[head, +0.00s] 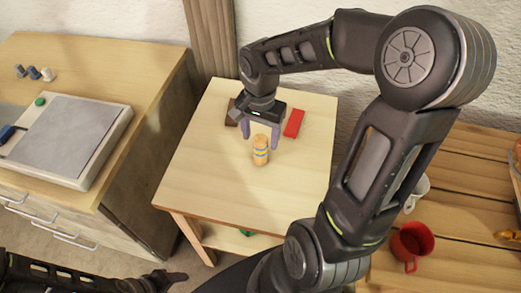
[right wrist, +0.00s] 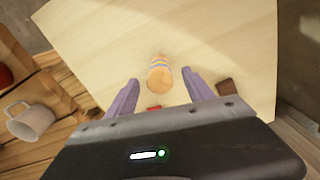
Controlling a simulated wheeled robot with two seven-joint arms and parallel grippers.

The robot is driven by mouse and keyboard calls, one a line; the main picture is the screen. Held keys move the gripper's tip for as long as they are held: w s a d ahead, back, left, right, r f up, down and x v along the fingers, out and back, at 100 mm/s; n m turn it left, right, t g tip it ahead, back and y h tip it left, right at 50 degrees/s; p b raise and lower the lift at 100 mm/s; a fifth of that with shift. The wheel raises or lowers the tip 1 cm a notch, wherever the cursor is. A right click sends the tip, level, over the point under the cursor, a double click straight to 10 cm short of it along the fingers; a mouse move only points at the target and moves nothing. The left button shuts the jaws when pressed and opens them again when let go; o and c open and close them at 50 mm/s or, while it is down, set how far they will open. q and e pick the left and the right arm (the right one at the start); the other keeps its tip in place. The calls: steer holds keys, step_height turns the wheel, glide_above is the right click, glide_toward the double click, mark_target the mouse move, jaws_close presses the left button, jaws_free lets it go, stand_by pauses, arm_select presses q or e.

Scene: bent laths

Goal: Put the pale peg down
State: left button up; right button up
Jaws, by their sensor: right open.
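The pale peg (head: 261,150) is a light wooden cylinder with yellow and blue-grey bands. It stands upright on the small light wooden table (head: 215,170). In the right wrist view the peg (right wrist: 160,76) shows its round end between the fingertips. My right gripper (head: 261,135) is open, pointing down, with one purple finger on each side of the peg; gaps show beside it in the wrist view. My left gripper (head: 172,279) shows only partly at the bottom left, dark, and its opening cannot be made out.
A red block (head: 294,122) and a dark brown block (head: 232,112) lie at the table's back. The table's front is clear. A red mug (head: 411,246) and a white mug (head: 418,190) are on the slatted bench at right. A cabinet with a grey-topped panel (head: 75,135) stands left.

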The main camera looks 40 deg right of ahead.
steer(key=shift+c, duration=0.2)
jaws_close()
stand_by(0.6)
